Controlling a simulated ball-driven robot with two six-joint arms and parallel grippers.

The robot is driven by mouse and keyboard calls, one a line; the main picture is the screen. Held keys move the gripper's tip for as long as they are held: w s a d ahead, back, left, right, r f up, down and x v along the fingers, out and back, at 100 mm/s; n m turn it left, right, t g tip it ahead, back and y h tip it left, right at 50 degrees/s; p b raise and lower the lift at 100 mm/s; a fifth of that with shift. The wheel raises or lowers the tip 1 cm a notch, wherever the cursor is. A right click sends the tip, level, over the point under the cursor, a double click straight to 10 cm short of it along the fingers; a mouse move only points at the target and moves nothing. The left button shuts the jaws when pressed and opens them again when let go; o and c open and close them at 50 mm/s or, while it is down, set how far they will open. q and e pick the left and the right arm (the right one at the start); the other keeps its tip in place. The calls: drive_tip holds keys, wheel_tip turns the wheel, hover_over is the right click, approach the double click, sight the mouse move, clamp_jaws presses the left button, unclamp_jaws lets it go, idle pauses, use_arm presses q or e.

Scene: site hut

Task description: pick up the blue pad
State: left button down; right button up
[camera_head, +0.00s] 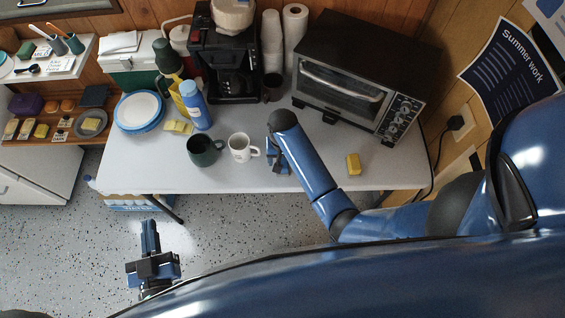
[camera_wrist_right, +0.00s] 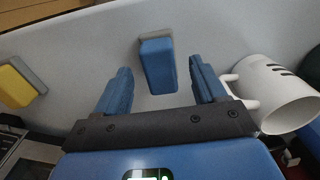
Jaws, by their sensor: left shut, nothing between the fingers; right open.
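The blue pad (camera_wrist_right: 158,66) has a grey backing and shows in the right wrist view, in line with the gap between my right fingers. Clear space shows between it and each finger. My right gripper (camera_wrist_right: 160,72) is open and empty, low over the table in front of the toaster oven. In the head view the right gripper (camera_head: 278,156) is right of the white mug (camera_head: 240,147), and I cannot make out the pad apart from the blue gripper there. My left gripper (camera_head: 149,228) is shut and empty, over the floor in front of the table.
The white mug (camera_wrist_right: 285,97) stands close beside the right gripper, its handle towards the finger. A yellow pad (camera_head: 353,164) lies to the right on the table (camera_head: 310,183). A dark green mug (camera_head: 204,152), a blue bottle (camera_head: 195,108) and a toaster oven (camera_head: 345,75) stand around.

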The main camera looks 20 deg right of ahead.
drive_tip(key=shift+f, duration=1.45)
drive_tip(key=c, duration=1)
